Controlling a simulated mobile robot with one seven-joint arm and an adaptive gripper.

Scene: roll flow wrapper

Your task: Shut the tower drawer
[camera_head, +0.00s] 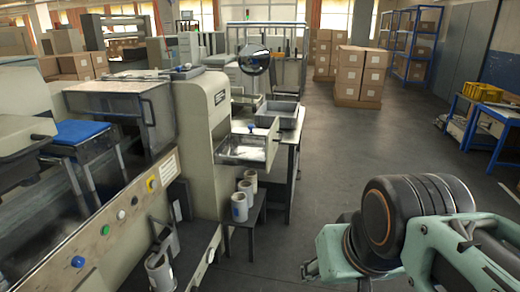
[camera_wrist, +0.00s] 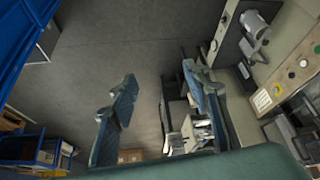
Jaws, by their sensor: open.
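The tower (camera_head: 205,125) is a tall beige cabinet left of centre in the head view. Its drawer (camera_head: 245,150) stands pulled out to the right, with a shiny metal inside. A small blue knob (camera_head: 251,127) shows at the drawer. My gripper (camera_wrist: 160,78) is open and empty in the wrist view, with its two dark fingers apart over bare floor. In the head view my arm is at the lower right, well apart from the drawer. I cannot make out the drawer clearly in the wrist view.
A small dark stool (camera_head: 245,218) with white rolls stands below the drawer. A bench with a grey tray (camera_head: 280,112) stands just behind it. The control panel (camera_head: 110,228) runs along the lower left. The floor (camera_head: 340,165) right of the drawer is clear. Blue tables (camera_head: 490,140) stand far right.

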